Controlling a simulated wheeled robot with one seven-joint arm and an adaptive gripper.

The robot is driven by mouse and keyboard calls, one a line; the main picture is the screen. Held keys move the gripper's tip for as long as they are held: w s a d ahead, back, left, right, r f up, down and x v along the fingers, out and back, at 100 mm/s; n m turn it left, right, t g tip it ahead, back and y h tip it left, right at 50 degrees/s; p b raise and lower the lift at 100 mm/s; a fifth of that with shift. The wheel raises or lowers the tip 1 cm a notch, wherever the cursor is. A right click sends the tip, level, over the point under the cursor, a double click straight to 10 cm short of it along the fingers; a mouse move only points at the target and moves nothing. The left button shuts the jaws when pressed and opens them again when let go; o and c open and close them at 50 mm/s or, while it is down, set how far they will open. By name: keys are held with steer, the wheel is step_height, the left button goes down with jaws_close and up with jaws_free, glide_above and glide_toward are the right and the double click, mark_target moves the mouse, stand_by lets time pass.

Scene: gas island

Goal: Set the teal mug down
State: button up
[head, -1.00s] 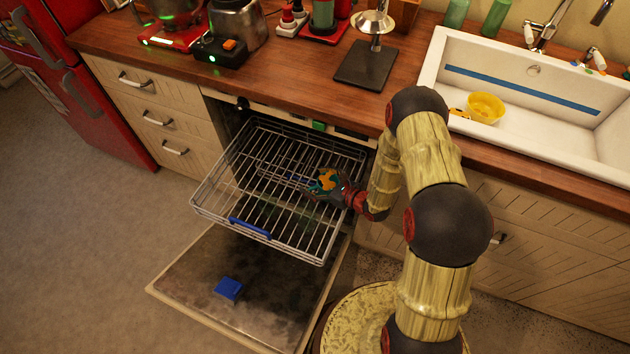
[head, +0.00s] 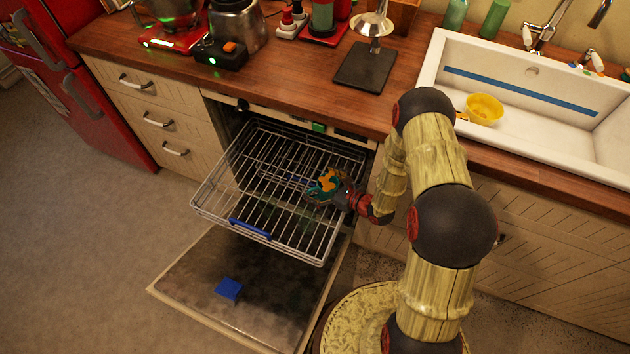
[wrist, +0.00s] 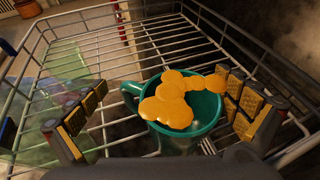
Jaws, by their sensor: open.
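The teal mug (wrist: 188,128) stands on the wire rack of the pulled-out dishwasher drawer, near its right side. An orange-yellow mass covers part of its mouth, and its handle points left in the wrist view. My gripper (wrist: 165,110) is open around the mug, with one finger on each side; a gap shows on the left, and the right finger is close to the mug. In the head view my gripper (head: 338,190) and the mug (head: 322,188) are small, and the gripper partly hides the mug.
The wire rack (head: 250,205) is otherwise mostly bare. The lowered dishwasher door (head: 200,280) carries a blue block (head: 229,289). The wooden counter (head: 300,80) and the white sink (head: 435,75) with a yellow bowl (head: 485,108) lie beyond.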

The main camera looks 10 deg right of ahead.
steer(key=p+v, duration=0.1)
steer(key=v, duration=0.4)
steer(key=shift+d+r+p, duration=0.1)
steer(key=shift+p, duration=0.25)
steer(key=a+r+n+g+y, duration=0.2)
steer(key=a+r+n, duration=0.1)
steer(key=r, duration=0.4)
steer(key=a+r+n+g+y, duration=0.1)
steer(key=a+r+n+y, duration=0.2)
steer(key=r, duration=0.4)
steer(key=s+a+r+n+g+h, duration=0.1)
steer(key=s+a+r+n+g, duration=0.15)
steer(key=s+r+n, duration=0.35)
steer(key=s+a+r+n+g+h, duration=0.1)
steer(key=s+a+r+n+g, duration=0.2)
steer(key=r, duration=0.5)
steer(key=s+d+r+n+t+h, duration=0.3)
steer(key=s+d+r+n+h, duration=0.8)
steer(key=s+r, duration=0.5)
steer(key=d+r+n, duration=0.1)
steer(key=d+n, duration=0.1)
steer(key=d, duration=0.1)
steer(key=shift+d+n, duration=0.3)
steer(key=shift+s+r+t, duration=0.15)
steer(key=shift+s+t, duration=0.05)
steer(key=shift+t, duration=0.05)
